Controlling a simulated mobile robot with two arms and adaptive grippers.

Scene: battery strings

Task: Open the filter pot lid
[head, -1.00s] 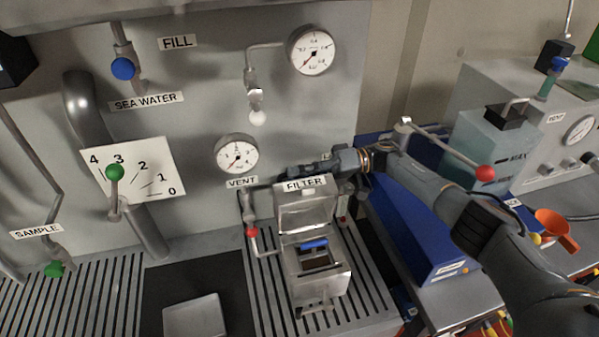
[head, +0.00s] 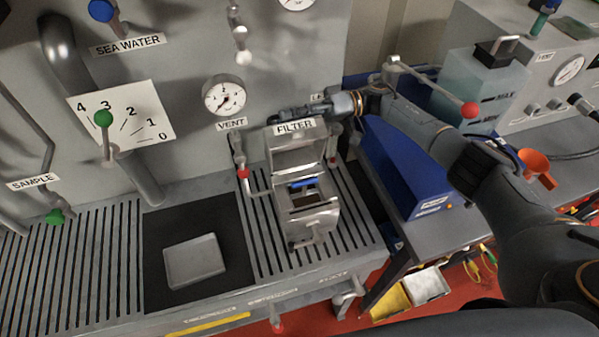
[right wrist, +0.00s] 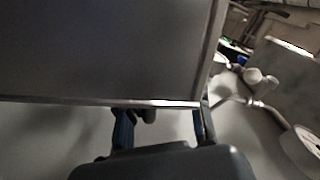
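The filter pot (head: 312,222) is a metal box on the slatted bench. Its lid (head: 298,158) stands raised at the back of the pot, below the FILTER label, so the pot's mouth with a blue item (head: 303,183) inside shows. My right gripper (head: 285,115) is behind the lid's top edge. In the right wrist view a broad dark panel, apparently the lid (right wrist: 100,50), fills the upper left. The right fingers (right wrist: 160,125) stand apart there, their tips partly hidden by the panel's edge. My left gripper is not in view.
A red-knobbed vent valve (head: 243,174) stands close left of the pot. A gauge (head: 224,95) is on the wall behind. A shallow metal tray (head: 192,262) lies on the black mat at left. A blue case (head: 405,170) stands right of the pot, beneath my right arm.

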